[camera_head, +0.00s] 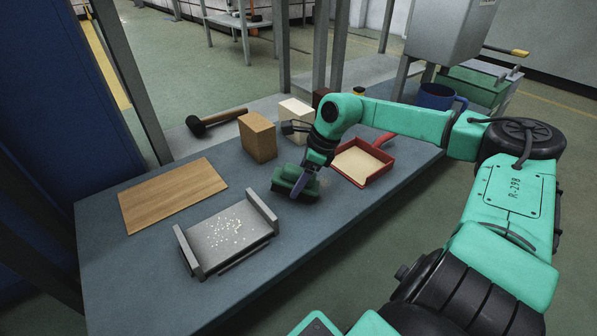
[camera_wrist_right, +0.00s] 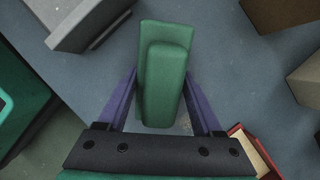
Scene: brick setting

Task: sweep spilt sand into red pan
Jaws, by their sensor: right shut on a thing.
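My right gripper (camera_head: 305,184) is shut on a green brush (camera_head: 289,176), low over the table between the metal tray and the red pan. In the right wrist view the brush (camera_wrist_right: 164,75) sits between the two purple fingers. Whether it touches the table is hard to tell. Spilt sand (camera_head: 228,232) lies as pale specks on a grey metal tray (camera_head: 214,262) with raised sides, left of the brush. The red pan (camera_head: 383,166) lies to the right, behind my arm, with a pale layer inside; its corner shows in the right wrist view (camera_wrist_right: 240,133). My left gripper is out of view.
A wooden board (camera_head: 172,194) lies at the left of the blue-grey table (camera_head: 120,275). A tan block (camera_head: 257,137), a cream block (camera_head: 296,113) and a black mallet (camera_head: 212,121) are along the back. A blue mug (camera_head: 437,97) stands at the far right.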

